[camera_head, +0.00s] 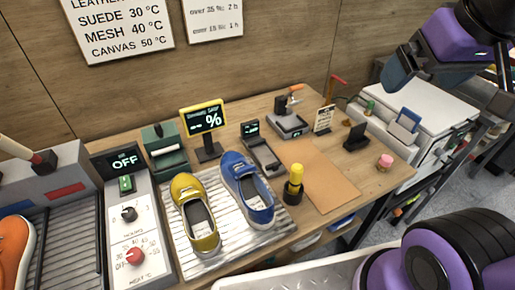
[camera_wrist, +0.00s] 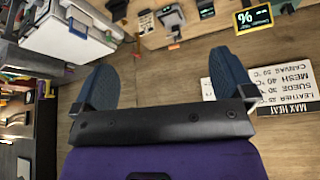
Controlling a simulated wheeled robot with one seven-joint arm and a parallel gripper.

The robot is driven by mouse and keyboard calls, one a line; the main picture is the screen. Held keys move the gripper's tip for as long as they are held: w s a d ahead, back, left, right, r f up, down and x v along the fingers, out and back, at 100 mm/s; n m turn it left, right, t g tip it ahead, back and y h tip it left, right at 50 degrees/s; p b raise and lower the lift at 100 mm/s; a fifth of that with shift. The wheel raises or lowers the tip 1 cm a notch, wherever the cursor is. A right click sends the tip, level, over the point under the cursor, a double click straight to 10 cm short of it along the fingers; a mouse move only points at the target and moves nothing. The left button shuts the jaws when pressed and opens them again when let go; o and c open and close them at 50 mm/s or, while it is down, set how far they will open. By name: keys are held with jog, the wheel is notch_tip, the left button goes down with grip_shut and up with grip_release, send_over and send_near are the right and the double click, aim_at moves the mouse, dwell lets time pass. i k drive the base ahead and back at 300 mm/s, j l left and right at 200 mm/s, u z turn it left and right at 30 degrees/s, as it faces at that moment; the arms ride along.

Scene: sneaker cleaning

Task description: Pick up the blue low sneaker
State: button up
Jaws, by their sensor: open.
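The blue low sneaker (camera_head: 248,188) sits on a ribbed metal tray (camera_head: 228,240) on the wooden workbench in the head view, toe toward the back. A yellow sneaker (camera_head: 196,212) stands beside it on its left on the same tray. My gripper (camera_head: 402,68) is high at the upper right of the head view, well away from both shoes. In the wrist view my gripper (camera_wrist: 164,90) has its two blue-grey fingers spread wide with nothing between them. The wrist view does not show the blue sneaker.
A yellow-topped brush or bottle (camera_head: 293,185) stands just right of the blue sneaker. A percent display (camera_head: 203,122) stands behind the shoes. A control panel (camera_head: 130,220) is at left, with an orange shoe (camera_head: 14,250) beyond. A brown mat (camera_head: 318,178) lies bare at right.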

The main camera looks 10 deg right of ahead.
aim_at(256, 204)
jog(key=l+u, duration=0.4)
jog(key=k+l+u, duration=0.2)
jog(key=u, duration=0.15)
jog(key=k+l+u, duration=0.15)
jog(key=l+u, duration=0.25)
